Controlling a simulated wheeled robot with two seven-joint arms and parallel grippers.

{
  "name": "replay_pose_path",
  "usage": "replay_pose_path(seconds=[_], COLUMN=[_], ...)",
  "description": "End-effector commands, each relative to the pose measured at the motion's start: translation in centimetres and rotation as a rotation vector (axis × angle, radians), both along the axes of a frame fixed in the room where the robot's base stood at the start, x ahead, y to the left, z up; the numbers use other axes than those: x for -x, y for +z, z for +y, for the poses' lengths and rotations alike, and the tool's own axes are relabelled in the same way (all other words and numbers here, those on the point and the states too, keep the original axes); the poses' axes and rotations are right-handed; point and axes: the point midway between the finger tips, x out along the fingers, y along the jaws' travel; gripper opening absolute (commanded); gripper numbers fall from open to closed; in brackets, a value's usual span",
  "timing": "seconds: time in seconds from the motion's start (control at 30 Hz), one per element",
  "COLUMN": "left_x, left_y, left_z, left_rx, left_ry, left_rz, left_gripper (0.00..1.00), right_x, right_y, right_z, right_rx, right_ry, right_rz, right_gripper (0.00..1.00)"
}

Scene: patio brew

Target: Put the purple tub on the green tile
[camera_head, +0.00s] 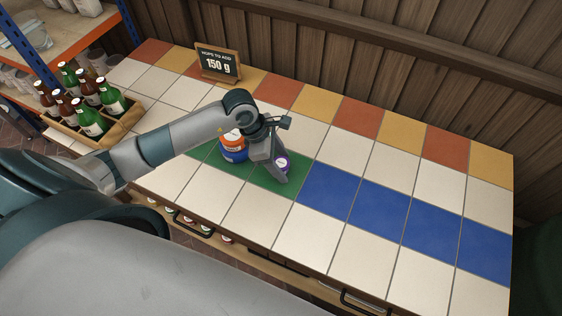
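The purple tub (282,165) is at the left gripper's fingers, over the right-hand part of the green tile area (258,179). My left gripper (276,168) reaches down at the tub, and its fingers partly cover it. I cannot tell whether the fingers are closed on the tub, or whether the tub touches the tile. A tub with an orange upper part and a blue lower part (234,154) stands just left of the gripper on the green area. My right gripper is not in view.
A small sign reading "150 g" (219,64) stands at the back of the tiled counter. A wooden crate of several bottles (129,117) stands at the left. Blue tiles (379,211) and white tiles to the right are clear. A plank wall borders the back.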

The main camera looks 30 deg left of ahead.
Motion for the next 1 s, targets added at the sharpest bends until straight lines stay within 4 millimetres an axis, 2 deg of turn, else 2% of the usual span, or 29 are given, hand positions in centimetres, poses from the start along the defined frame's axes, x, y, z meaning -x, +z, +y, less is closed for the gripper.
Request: replay_pose_path(seconds=[0.4,0.63,0.73,1.0], left_x=[0.0,0.5,0.8,1.6], left_y=[0.5,3.4,5.1,9.3], left_z=[0.1,1.3,2.0,3.5], left_rx=[-0.001,-0.003,-0.003,-0.002], left_ry=[0.000,-0.001,-0.001,-0.001], left_rz=[-0.002,-0.004,-0.005,-0.003], left_gripper=[0.57,0.57,0.57,0.57], right_x=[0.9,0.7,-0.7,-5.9], right_y=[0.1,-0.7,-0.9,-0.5], right_z=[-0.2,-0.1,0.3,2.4], right_rx=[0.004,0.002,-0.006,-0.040], right_ry=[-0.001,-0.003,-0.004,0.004], right_rz=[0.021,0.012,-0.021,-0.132], right_gripper=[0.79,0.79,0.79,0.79])
